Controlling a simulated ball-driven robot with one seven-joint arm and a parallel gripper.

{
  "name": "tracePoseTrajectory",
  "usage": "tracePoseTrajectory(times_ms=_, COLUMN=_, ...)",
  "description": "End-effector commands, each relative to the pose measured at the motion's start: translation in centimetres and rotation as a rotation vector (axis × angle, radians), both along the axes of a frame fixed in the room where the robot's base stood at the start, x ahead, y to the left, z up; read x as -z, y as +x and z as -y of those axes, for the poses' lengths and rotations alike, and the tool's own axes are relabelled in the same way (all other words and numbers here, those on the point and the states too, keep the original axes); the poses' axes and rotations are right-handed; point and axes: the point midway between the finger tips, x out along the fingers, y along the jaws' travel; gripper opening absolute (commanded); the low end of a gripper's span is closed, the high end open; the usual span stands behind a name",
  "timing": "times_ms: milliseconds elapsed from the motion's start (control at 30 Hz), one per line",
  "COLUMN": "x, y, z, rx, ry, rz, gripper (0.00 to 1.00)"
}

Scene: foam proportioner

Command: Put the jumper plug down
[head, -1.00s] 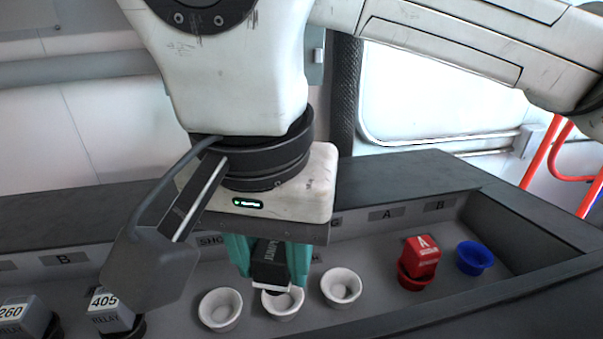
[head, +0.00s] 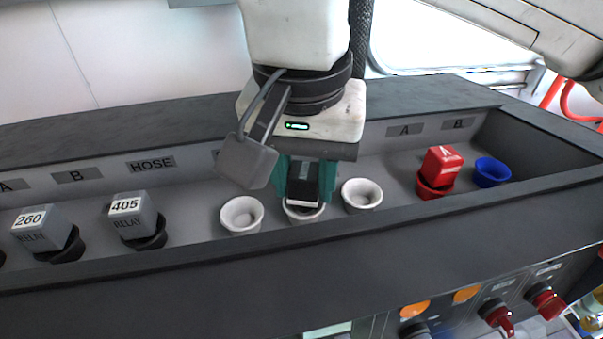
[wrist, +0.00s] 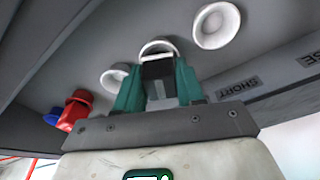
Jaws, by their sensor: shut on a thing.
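The jumper plug (head: 302,186) is a black block with a pale lower band, held between the teal fingers of my gripper (head: 306,182). My gripper is shut on it. The plug is over the middle white cup (head: 304,213) of a row of three; whether it touches the cup I cannot tell. In the wrist view the plug (wrist: 158,80) sits between the fingers (wrist: 157,88), with the middle cup's rim (wrist: 158,46) just beyond it. The left white cup (head: 241,215) and right white cup (head: 361,194) are empty.
A red block marked A (head: 442,165) sits in a red cup, beside an empty blue cup (head: 491,172). Relay blocks 260 (head: 44,229) and 405 (head: 133,215) stand in black cups at left. The tray's dark front rim (head: 200,266) runs before the cups; knobs (head: 496,313) lie below.

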Motion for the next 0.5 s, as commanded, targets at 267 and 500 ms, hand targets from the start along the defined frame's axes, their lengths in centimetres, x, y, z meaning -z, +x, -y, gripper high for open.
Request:
tracePoseTrajectory(times_ms=267, x=0.21, y=-0.04, z=-0.02, rx=-0.001, ry=0.000, rz=-0.001, gripper=0.55)
tracePoseTrajectory(times_ms=500, x=0.20, y=-0.05, z=-0.04, rx=-0.001, ry=0.000, rz=-0.001, gripper=0.64)
